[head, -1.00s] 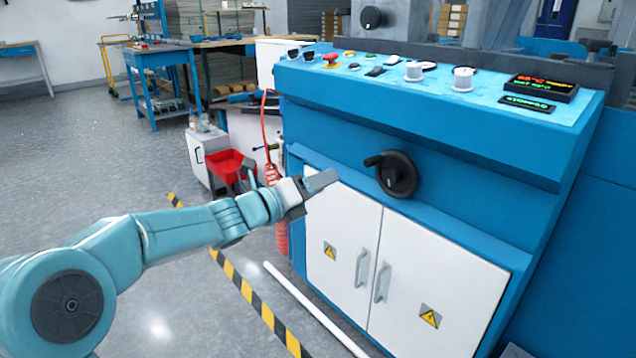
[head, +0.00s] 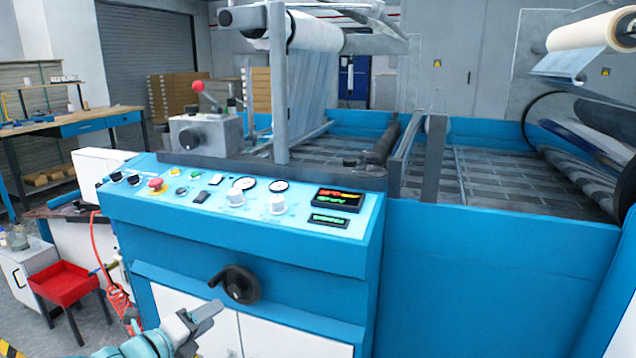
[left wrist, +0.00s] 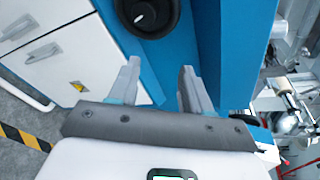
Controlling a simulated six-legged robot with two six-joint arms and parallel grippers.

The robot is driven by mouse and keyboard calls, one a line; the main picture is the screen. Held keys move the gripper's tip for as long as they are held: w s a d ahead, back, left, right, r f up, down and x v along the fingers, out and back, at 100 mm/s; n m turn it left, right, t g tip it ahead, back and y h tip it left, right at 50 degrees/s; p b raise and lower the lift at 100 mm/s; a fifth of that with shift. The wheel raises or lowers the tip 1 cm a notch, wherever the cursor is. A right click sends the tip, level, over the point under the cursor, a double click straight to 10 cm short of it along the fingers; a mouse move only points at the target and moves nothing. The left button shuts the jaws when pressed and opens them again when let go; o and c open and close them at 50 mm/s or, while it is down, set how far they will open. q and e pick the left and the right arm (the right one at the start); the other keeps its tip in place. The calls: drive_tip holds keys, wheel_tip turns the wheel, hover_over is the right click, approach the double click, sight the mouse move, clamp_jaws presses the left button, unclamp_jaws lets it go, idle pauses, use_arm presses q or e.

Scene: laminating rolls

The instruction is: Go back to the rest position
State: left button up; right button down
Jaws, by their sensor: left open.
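My left gripper (head: 205,318) is at the bottom of the head view, in front of the white cabinet doors of the blue laminating machine (head: 250,245). It holds nothing. In the left wrist view its two fingers (left wrist: 160,88) are spread apart, with the blue machine front and a black knob (left wrist: 148,14) beyond them. The black hand wheel (head: 236,285) on the machine front is just above and right of the gripper in the head view. My right gripper does not show in any view.
The control panel (head: 235,205) has knobs, gauges, a red button and lit displays. A red bin (head: 66,284) and a coiled red hose (head: 118,297) are at the left. A film roll (head: 318,32) hangs above the machine. Striped floor tape (left wrist: 22,137) shows in the wrist view.

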use_arm(q)
drive_tip(key=s+d+f+n+g+y+p, duration=0.1)
drive_tip(key=s+d+f+n+g+p, duration=0.2)
drive_tip(key=s+d+n+p, duration=0.35)
drive_tip(key=s+d+f+n+g+y+p, duration=0.1)
drive_tip(key=s+d+f+n+g+p, duration=0.25)
drive_tip(key=s+n+p, duration=0.5)
drive_tip(key=s+f+n+g+p, duration=0.2)
drive_tip(key=s+n+g, duration=0.1)
drive_tip(key=s+n, duration=0.5)
drive_tip(key=s+d+f+n+g+y+p, duration=0.1)
drive_tip(key=s+f+n+g+p, duration=0.1)
drive_tip(key=s+n, duration=0.6)
drive_tip(key=s+f+g, duration=0.1)
drive_tip(key=s+g, duration=0.1)
drive_tip(key=s, duration=0.1)
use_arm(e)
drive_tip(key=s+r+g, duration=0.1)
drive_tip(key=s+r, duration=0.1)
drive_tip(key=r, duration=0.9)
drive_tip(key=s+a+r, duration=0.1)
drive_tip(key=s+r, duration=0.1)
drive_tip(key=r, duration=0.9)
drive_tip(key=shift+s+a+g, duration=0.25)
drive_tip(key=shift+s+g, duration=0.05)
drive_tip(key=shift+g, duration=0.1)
use_arm(q)
drive_tip(key=shift+d, duration=0.1)
